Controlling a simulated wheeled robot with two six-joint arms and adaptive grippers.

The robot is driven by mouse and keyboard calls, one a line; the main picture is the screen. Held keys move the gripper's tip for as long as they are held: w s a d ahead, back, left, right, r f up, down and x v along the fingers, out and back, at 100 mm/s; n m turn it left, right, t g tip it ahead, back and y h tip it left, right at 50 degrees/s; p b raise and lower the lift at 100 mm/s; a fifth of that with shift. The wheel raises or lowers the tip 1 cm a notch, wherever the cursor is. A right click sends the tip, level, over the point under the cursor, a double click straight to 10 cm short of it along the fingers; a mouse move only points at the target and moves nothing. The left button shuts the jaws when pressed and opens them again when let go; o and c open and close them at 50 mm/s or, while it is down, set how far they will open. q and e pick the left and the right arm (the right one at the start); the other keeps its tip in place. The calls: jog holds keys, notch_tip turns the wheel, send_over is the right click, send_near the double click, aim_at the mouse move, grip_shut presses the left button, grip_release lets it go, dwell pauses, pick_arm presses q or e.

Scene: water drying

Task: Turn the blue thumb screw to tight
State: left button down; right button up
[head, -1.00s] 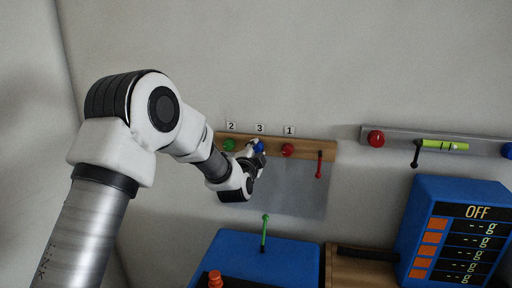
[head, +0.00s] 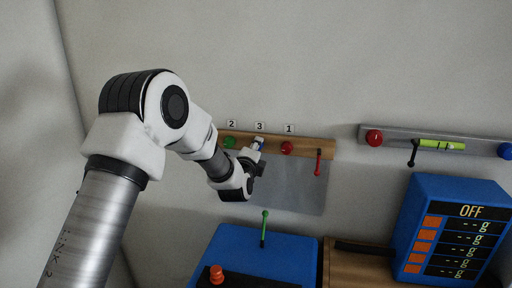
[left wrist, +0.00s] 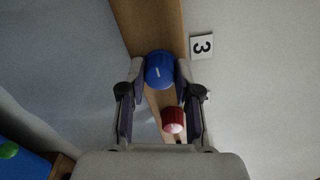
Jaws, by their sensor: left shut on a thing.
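The blue thumb screw (left wrist: 159,66) is a round knob with a short white line on its face, mounted on a wooden rail (left wrist: 150,30) under the label 3. In the left wrist view it sits between the two fingertips of my left gripper (left wrist: 160,76), which is shut on it from both sides. In the head view the left gripper (head: 257,151) reaches the rail and its fingers hide most of the blue knob. My right gripper is in neither view.
A green knob (head: 229,142) and a red knob (head: 287,148) flank the blue one. A red lever (head: 318,162) hangs at the rail's right end.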

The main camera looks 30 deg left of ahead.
pick_arm(q)
jog(key=shift+r, duration=0.1)
dwell(0.3)
jog(key=c, duration=0.8)
grip_release()
jog(key=v, duration=1.2)
